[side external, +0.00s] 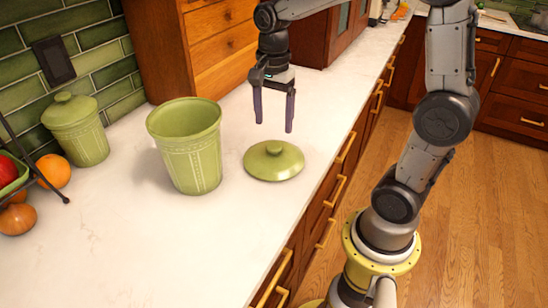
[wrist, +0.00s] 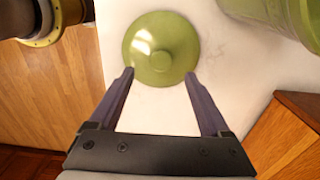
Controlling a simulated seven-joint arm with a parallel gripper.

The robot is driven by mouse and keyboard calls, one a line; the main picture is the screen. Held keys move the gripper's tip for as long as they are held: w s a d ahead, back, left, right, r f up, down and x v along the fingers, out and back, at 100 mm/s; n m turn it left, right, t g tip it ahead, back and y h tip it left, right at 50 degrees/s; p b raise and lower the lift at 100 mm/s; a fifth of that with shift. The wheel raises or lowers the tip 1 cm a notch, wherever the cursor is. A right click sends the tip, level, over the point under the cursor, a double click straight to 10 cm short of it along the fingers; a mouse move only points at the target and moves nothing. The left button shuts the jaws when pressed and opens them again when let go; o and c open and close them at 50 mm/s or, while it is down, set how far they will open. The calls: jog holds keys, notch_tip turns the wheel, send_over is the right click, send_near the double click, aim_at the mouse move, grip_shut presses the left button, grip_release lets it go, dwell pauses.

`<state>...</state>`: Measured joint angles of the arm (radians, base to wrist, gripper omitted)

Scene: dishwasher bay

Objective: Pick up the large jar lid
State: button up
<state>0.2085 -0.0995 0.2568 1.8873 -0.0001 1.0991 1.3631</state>
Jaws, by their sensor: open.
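The large jar lid (side external: 273,161) is green and round with a small knob on top. It lies flat, knob up, on the white counter, to the right of the large open green jar (side external: 188,150). My gripper (side external: 273,128) points down above the counter, just above and behind the lid, with its two fingers apart and nothing between them. In the wrist view the lid (wrist: 161,48) lies ahead of the fingertips of my gripper (wrist: 159,75), roughly centred between them. Part of the large jar (wrist: 275,12) shows at the upper right there.
A smaller lidded green jar (side external: 76,130) stands at the back left. A fruit rack with an orange (side external: 53,171) is at the left edge. A wooden drawer cabinet (side external: 200,40) stands behind. The counter's front edge, with drawers below, runs close to the lid's right side.

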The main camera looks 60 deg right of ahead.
aim_at(274, 145)
jog(key=shift+w+d+f, duration=0.1)
jog(key=shift+d+f, duration=0.05)
jog(key=shift+f, duration=1.7)
jog(key=shift+d+f, duration=0.15)
jog(key=shift+f, duration=1.65)
grip_shut()
